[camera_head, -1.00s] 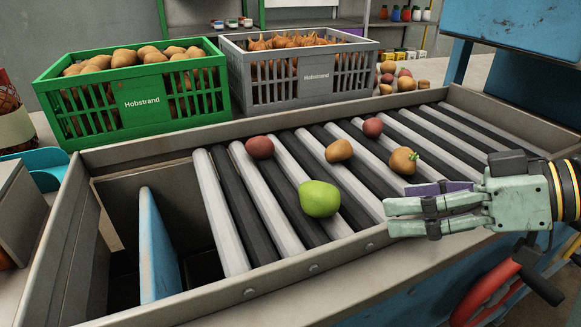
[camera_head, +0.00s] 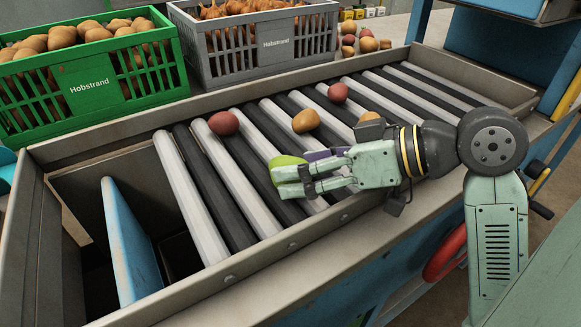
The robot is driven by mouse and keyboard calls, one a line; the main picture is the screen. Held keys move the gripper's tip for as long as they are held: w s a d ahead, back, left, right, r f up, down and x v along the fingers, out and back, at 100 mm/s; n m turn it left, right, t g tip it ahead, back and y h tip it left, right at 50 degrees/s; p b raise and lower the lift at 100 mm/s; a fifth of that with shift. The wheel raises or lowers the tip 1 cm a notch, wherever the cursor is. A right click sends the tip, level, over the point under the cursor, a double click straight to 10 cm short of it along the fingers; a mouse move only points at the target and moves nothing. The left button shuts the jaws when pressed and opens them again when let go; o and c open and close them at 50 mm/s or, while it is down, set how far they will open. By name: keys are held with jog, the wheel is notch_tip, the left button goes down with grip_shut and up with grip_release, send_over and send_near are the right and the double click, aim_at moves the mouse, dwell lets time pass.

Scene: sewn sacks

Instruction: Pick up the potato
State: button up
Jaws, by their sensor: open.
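A green, potato-like lump (camera_head: 287,161) lies on the rollers, partly hidden by my gripper. My gripper (camera_head: 292,181) is open, with its fingers at the lump's front and right side; I cannot tell whether they touch it. A tan potato (camera_head: 306,121) lies behind my gripper on the rollers. Two reddish potatoes also lie there, one at the left (camera_head: 223,123) and one farther back (camera_head: 338,93). Another orange-brown potato (camera_head: 371,117) shows only its top behind my wrist.
A green crate of potatoes (camera_head: 95,85) and a grey crate of onions (camera_head: 272,44) stand behind the roller trough. A blue flap (camera_head: 131,240) stands in the bin at the left. Several potatoes (camera_head: 366,42) lie behind the trough. Its metal rim (camera_head: 290,245) runs along the front.

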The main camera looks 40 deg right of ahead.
aim_at(298, 162)
jog(key=shift+w+a+f, duration=0.35)
jog(key=shift+w, duration=0.2)
jog(key=shift+c, duration=0.5)
jog(key=c, duration=1.2)
jog(key=shift+c, duration=0.2)
notch_tip(298, 162, up, 10)
jog(key=shift+r, duration=0.1)
